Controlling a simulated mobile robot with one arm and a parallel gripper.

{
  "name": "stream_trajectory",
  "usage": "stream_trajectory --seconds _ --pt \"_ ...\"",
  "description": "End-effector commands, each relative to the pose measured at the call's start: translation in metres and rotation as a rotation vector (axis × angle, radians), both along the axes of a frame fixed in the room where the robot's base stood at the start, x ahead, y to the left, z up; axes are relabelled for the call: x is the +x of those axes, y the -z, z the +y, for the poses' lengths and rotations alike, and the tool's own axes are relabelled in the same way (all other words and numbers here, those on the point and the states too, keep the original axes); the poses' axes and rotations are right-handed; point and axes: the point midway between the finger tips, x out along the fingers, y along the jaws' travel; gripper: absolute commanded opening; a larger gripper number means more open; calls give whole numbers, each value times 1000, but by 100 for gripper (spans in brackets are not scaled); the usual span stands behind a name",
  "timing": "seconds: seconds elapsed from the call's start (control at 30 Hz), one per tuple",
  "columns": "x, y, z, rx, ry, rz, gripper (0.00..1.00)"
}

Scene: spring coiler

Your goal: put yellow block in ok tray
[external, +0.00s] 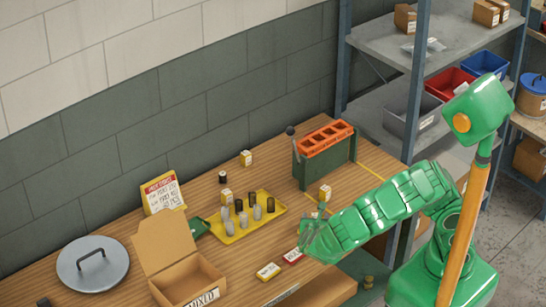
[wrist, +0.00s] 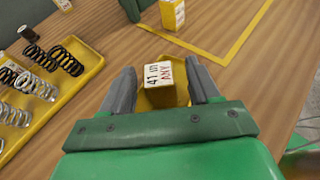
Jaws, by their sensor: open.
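A yellow block (wrist: 165,94) with a white label marked in black and red lies between the two fingers of my gripper (wrist: 160,68) in the wrist view. The fingers are open, one on each side of it; its lower part is partly hidden behind the gripper's bar. In the external view my gripper (external: 308,232) is low over the front of the wooden bench, and I cannot clearly make out this block there. A yellow tray (external: 233,236) holds several upright springs, light and dark. I can read no "OK" label on any tray.
Other yellow labelled blocks stand on the bench, one (external: 324,193) near the green and orange rack (external: 325,160). An open cardboard box (external: 185,270), a round grey lid (external: 93,262) and a sign (external: 162,194) are to the left. Shelving (external: 400,45) stands behind right.

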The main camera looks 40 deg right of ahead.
Motion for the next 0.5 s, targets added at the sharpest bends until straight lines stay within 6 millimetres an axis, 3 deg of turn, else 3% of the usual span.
stream_trajectory --seconds 0.23,0.5 --pt "-3 -4 4 2 -1 0 61" --pt "-26 -18 28 4 -4 -1 61"
